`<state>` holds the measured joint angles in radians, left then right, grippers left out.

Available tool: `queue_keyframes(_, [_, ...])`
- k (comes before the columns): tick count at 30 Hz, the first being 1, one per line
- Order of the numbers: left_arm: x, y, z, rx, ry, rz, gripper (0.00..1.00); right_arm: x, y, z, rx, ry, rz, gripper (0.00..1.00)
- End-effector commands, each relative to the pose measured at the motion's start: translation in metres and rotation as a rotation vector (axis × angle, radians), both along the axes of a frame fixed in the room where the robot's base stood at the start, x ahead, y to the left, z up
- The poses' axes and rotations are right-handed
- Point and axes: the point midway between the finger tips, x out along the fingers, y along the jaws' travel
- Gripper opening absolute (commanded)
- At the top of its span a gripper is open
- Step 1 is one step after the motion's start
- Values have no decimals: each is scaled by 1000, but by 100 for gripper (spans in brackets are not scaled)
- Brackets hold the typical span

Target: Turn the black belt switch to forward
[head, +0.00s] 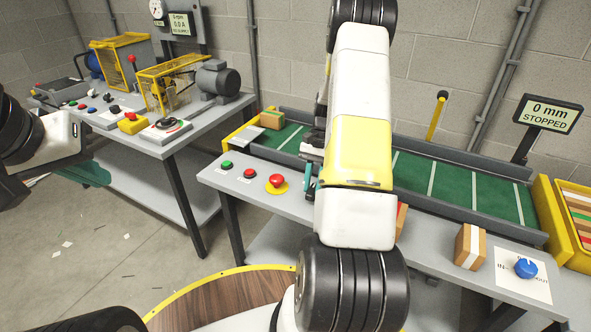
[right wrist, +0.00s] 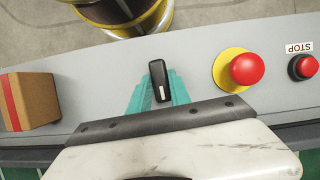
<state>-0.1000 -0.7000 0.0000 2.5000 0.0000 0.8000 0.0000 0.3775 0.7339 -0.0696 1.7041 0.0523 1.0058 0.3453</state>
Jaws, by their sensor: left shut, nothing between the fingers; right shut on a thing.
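The black belt switch (right wrist: 158,80) stands on the grey console in the right wrist view, with a white mark at the lower end of its knob. My right gripper (right wrist: 159,88) has its teal fingers on both sides of the knob and is shut on it. In the head view my right gripper (head: 311,182) is mostly behind my own arm, and the switch is hidden there. My left gripper (head: 92,174) is shut and empty at the left, over the floor. The display (head: 548,113) reads "0 mm STOPPED".
A red emergency button (head: 277,181) on a yellow base sits left of my right arm, with green (head: 227,165) and red (head: 250,173) buttons beyond. A green belt (head: 440,186) runs behind. A box (head: 470,246) and blue knob (head: 526,268) are at the right.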

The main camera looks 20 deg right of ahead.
Motion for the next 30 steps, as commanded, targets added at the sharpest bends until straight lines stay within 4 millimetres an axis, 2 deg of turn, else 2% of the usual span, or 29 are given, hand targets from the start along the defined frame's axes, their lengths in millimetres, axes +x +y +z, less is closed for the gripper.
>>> queue_keyframes(15, [0,0,0,0,0,0,0,3,3,1,-1,-3,469,0])
queue_keyframes(22, [0,0,0,0,0,0,0,3,3,1,-2,-3,617,0])
queue_keyframes(30, [0,0,0,0,0,0,0,3,4,1,-2,-2,708,0])
